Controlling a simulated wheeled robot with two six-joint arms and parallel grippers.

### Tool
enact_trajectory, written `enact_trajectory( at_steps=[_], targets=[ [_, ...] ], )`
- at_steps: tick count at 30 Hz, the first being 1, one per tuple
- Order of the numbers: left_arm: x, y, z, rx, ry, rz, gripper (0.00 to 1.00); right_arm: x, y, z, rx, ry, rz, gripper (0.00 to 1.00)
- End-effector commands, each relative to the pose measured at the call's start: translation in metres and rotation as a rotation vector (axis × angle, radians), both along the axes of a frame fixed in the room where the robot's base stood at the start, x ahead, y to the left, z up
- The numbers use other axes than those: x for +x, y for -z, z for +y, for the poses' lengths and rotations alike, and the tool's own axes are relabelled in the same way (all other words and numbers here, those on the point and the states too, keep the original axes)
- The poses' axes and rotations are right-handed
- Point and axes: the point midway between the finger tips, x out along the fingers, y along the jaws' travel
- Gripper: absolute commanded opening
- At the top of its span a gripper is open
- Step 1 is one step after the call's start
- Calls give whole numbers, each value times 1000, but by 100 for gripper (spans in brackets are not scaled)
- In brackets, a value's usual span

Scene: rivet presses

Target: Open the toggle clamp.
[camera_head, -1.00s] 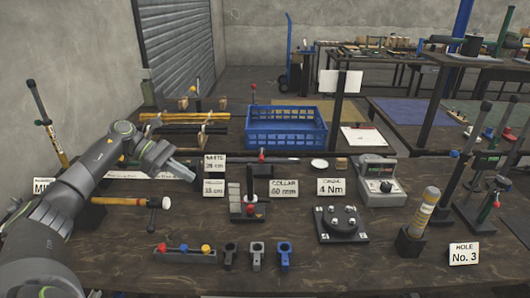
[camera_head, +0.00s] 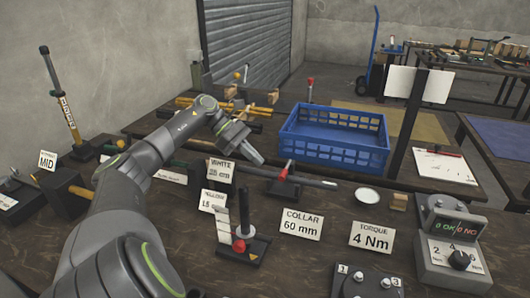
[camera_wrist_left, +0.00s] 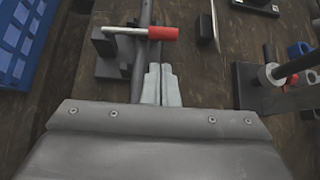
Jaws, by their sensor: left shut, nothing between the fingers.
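The toggle clamp (camera_head: 286,187) is a small dark block with a red-tipped lever, standing on the table in front of the blue crate. A long dark bar (camera_head: 315,181) runs through it. In the left wrist view the clamp's red handle (camera_wrist_left: 160,33) lies crosswise over the bar, above my fingertips in the picture. My left gripper (camera_head: 256,158) is left of the clamp in the head view. Its fingers (camera_wrist_left: 162,80) are together, empty, and appear apart from the red handle. My right gripper is out of view.
A blue crate (camera_head: 335,137) stands behind the clamp. A post stand with a red knob (camera_head: 239,246) and cards for collar (camera_head: 301,224) and torque (camera_head: 371,238) are in front. A white dish (camera_head: 368,196) lies right of the bar.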

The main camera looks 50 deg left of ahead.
Motion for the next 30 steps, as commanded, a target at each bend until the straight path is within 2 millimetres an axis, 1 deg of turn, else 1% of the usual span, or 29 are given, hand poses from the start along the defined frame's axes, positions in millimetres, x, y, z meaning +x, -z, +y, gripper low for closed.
enact_trajectory(
  at_steps=[1,6,12,18,30],
  targets=[
    [3,6,-8,-5,3,-1,0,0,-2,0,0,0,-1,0],
    [14,25,-31,-5,3,-1,0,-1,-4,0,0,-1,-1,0],
    [24,42,-50,-3,1,0,0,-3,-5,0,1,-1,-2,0],
    [27,49,-56,-1,1,-1,0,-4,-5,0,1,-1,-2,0],
    [25,48,-56,-3,1,6,0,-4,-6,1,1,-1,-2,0]
  ],
)
